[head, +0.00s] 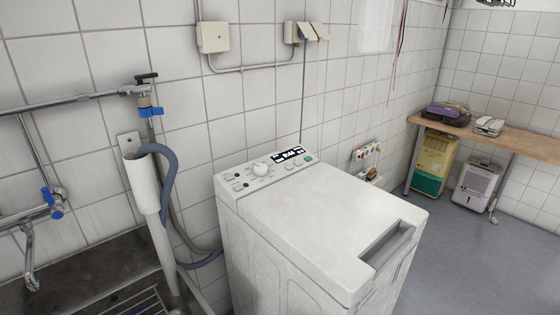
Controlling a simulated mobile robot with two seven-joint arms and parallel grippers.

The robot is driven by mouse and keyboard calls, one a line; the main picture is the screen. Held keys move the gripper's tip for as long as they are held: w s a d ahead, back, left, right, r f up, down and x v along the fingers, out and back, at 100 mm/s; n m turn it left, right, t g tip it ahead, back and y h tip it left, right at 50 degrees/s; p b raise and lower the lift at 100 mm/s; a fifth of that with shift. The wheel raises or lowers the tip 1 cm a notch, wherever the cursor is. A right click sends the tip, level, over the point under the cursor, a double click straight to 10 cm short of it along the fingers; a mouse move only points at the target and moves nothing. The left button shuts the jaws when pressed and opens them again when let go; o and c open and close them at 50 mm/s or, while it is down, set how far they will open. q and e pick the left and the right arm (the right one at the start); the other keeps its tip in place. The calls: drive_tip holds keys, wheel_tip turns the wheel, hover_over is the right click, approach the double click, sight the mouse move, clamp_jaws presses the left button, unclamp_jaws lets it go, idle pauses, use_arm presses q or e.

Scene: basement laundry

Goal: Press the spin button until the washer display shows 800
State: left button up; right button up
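A white top-loading washer (315,220) stands against the tiled wall in the middle of the head view. Its control panel (262,168) runs along the back edge of the top, with a round knob (261,169) and several small buttons. A small black display (288,156) sits at the panel's right part and shows white characters, too small to read surely. Small buttons (237,184) lie at the panel's left end, and a green one (309,160) at its right end. Which button is spin cannot be told. Neither gripper is in view.
A sink (80,265) and pipes with blue valves (52,200) are at the left. A grey hose (172,180) runs beside a white standpipe (145,182). A wooden bench (475,135) stands at the right. The grey floor between is clear.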

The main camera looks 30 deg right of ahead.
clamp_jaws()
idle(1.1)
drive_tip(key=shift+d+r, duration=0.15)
